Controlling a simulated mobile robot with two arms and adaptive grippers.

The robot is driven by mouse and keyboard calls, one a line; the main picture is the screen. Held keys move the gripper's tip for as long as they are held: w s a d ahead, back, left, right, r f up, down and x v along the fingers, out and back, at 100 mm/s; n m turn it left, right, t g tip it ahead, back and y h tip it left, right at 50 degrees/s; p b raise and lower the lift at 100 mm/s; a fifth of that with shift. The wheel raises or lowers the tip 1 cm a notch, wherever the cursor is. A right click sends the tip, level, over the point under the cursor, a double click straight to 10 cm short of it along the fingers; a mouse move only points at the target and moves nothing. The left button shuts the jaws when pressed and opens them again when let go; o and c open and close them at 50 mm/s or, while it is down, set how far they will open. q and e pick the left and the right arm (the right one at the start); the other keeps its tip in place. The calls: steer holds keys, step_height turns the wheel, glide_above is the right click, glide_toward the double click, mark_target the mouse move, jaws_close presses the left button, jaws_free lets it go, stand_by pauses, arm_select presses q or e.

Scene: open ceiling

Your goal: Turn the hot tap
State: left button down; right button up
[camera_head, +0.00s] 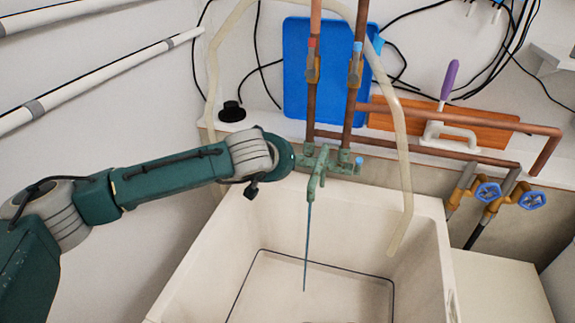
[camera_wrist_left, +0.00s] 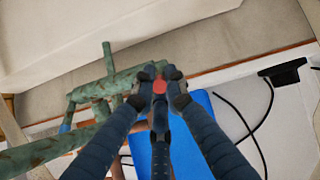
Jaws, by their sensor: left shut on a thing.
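The green, weathered faucet (camera_head: 318,175) sits at the back of the sink, with a blue-marked tap (camera_head: 358,162) on its right side. A thin blue line, perhaps water, runs straight down from its spout. In the left wrist view, the faucet body (camera_wrist_left: 105,90) lies left of my left gripper (camera_wrist_left: 160,84). That gripper is shut on the red-topped hot tap (camera_wrist_left: 160,87), whose red part shows between the fingers. In the head view, my left wrist hides the gripper and the hot tap. My right gripper is not in view.
The pale sink (camera_head: 335,285) lies below the faucet. Copper pipes (camera_head: 350,100) rise behind it in front of a blue board (camera_head: 296,75). A pale hose (camera_head: 401,150) loops into the sink. Blue-wheeled valves (camera_head: 488,192) and a purple-handled tool (camera_head: 449,80) are to the right.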

arm_select(q)
steer(key=shift+f, duration=0.2)
steer(key=c, duration=1.8)
jaws_free()
steer(key=shift+a, duration=0.1)
steer(key=shift+s+r, duration=0.1)
steer(key=shift+r, duration=0.1)
steer(key=shift+s+r, duration=0.2)
steer(key=v, duration=1.1)
steer(key=shift+s+a+r, duration=0.1)
steer(key=shift+c, duration=0.6)
